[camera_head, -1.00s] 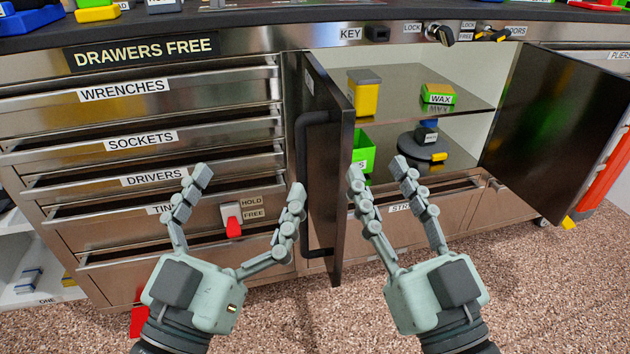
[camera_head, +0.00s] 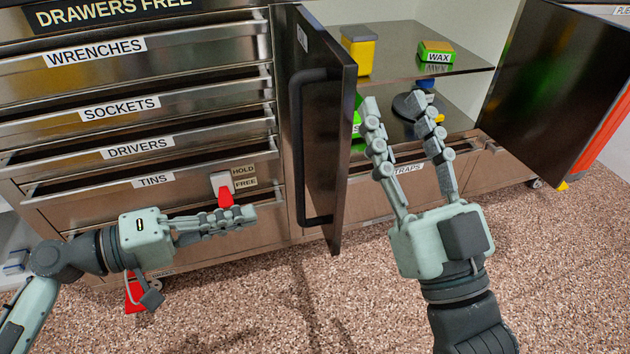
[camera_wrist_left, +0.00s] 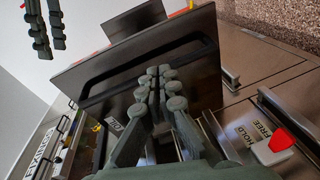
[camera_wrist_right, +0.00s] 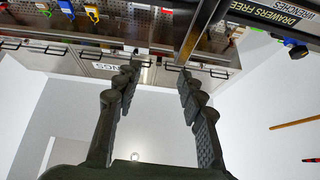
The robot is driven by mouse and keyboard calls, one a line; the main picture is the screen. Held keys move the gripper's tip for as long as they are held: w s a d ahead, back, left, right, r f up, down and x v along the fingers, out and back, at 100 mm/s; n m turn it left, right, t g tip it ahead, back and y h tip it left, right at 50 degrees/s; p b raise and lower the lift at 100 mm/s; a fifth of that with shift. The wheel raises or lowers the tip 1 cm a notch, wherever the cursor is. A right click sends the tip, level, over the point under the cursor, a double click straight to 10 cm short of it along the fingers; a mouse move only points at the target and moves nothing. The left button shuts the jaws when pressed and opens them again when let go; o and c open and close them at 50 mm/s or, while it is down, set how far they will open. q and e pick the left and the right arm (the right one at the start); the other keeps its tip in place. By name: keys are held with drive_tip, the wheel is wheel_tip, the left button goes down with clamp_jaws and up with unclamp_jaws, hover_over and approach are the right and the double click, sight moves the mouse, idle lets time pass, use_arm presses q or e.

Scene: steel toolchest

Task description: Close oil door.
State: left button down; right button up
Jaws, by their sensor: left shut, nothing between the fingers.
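The left cabinet door (camera_head: 331,140) stands open, swung out toward me, with a black bar handle (camera_head: 296,150) on its left face. The door also shows in the left wrist view (camera_wrist_left: 205,75), ahead of the fingers. My left gripper (camera_head: 250,215) is shut and empty, pointing right, to the left of the door's lower part and apart from it in the head view. My right gripper (camera_head: 398,103) is open and empty, right of the door, in front of the cabinet opening.
The right cabinet door (camera_head: 553,85) also stands open. A yellow tin (camera_head: 358,52) and a green WAX box (camera_head: 436,52) sit on the shelf. Drawers fill the left side, with a red HOLD/FREE switch (camera_head: 225,196) close to my left gripper. The floor in front is clear.

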use_arm(q)
wheel_tip(320, 180, up, 4)
drive_tip(key=s+a+g+h, duration=0.2)
drive_tip(key=g+h, duration=0.1)
approach(336, 183)
drive_tip(key=x, duration=0.7)
